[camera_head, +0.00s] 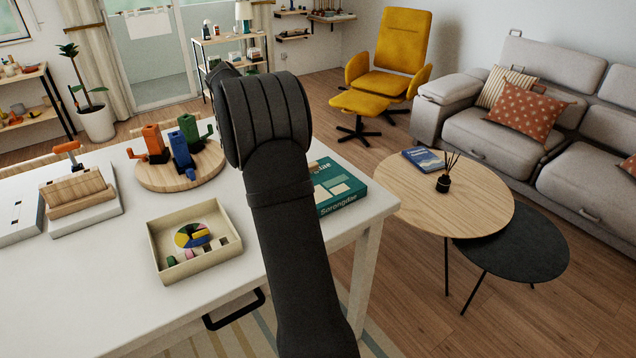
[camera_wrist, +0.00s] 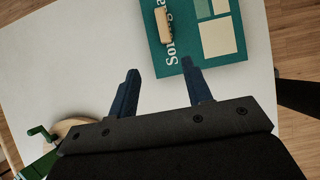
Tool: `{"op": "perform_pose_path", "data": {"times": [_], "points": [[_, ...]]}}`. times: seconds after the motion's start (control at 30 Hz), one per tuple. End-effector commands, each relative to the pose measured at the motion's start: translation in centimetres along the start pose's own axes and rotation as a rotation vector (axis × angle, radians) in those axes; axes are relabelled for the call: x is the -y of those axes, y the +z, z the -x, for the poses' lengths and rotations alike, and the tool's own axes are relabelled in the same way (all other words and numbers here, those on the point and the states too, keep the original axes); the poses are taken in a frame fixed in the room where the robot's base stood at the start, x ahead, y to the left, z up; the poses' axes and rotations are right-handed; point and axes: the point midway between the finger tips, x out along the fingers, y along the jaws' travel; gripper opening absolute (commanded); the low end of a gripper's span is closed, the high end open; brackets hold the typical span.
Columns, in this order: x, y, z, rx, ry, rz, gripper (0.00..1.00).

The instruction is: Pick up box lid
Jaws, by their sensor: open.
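The teal box lid (camera_head: 340,188) lies flat near the right edge of the white table, printed with white lettering and pale panels. My arm hides its left part in the head view. In the wrist view the lid (camera_wrist: 189,50) is at the top, with a small tan wooden piece (camera_wrist: 163,25) on its left part. My gripper (camera_wrist: 161,88) is open and empty. Its right fingertip appears over or close to the lid's near edge, and its left fingertip appears over bare table; height cannot be told. The head view does not show the fingers.
An open cream box (camera_head: 158,255) with game pieces sits left of my arm on the white table (camera_head: 100,290). A round wooden board (camera_head: 150,182) holds orange, blue and green clamp-like items. A wooden block (camera_head: 76,190) lies farther left. A round coffee table (camera_head: 410,195) stands right, beyond the table edge.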

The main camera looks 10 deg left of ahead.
Motion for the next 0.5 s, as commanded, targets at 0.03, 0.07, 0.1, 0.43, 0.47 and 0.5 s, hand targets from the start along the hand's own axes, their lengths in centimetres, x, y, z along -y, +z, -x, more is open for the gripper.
{"op": "perform_pose_path", "data": {"times": [0.03,0.07,0.1,0.43,0.47,0.5], "points": [[0.1,0.0,-1.1,-0.001,-0.004,-0.001,0.45],[0.1,0.0,-1.8,-0.001,-0.004,-0.001,0.45],[0.1,0.0,-2.7,-0.002,-0.003,-0.001,0.45],[0.1,0.0,-9.2,-0.002,-0.003,-0.002,0.45],[0.1,0.0,-9.6,-0.002,-0.002,-0.002,0.45],[0.1,0.0,-9.9,-0.001,-0.001,-0.002,0.45]]}}
